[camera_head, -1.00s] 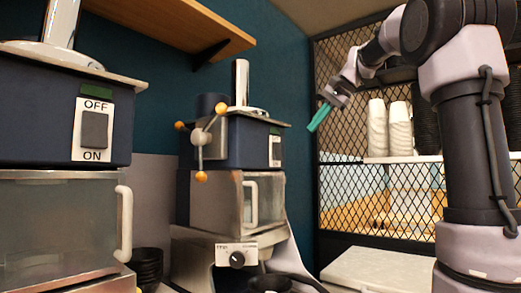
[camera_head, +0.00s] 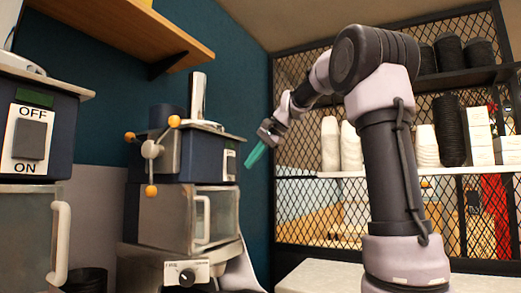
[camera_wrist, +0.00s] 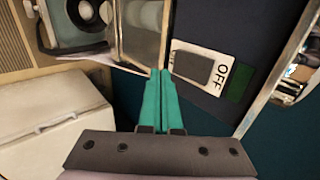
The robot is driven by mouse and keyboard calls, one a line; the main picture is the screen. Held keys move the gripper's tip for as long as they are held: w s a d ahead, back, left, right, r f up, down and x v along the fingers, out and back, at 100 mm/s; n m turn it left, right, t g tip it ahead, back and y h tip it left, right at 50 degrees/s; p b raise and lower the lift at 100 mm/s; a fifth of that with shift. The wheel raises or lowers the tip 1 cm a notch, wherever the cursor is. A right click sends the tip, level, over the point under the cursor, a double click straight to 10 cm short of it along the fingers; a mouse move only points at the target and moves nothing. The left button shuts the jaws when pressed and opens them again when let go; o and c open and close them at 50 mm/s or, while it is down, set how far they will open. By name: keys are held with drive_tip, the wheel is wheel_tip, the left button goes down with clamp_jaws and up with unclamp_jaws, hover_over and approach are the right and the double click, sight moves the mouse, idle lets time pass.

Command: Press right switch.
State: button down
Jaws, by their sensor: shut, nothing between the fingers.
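Two dark blue machines show in the head view. The right machine's switch (camera_head: 230,164) is a small plate on its side face, seen at a steep angle. In the wrist view this switch (camera_wrist: 193,67) is a dark grey rocker on a white plate marked OFF. My gripper (camera_head: 254,157) has green fingers that are shut and empty. It is just right of the right switch in the head view. In the wrist view the fingertips (camera_wrist: 160,72) are left of the switch plate; contact cannot be told. The left machine's switch (camera_head: 29,139) is larger and marked OFF and ON.
The right machine has a three-armed handle with orange knobs (camera_head: 152,149), a door with a white handle (camera_head: 202,220) and a knob panel (camera_head: 186,273). A wooden shelf (camera_head: 130,30) hangs above. A mesh rack with stacked cups (camera_head: 330,144) stands behind my arm.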

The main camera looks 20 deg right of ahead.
sight(233, 168)
drive_tip(key=shift+w+a+f, duration=0.3)
drive_tip(key=shift+w+a, duration=0.5)
drive_tip(key=shift+w+a+f, duration=0.3)
drive_tip(key=shift+w+a, duration=0.5)
drive_tip(key=shift+w+a+f, duration=0.15)
drive_tip(key=shift+w+a, duration=0.05)
drive_tip(key=shift+r, duration=0.9)
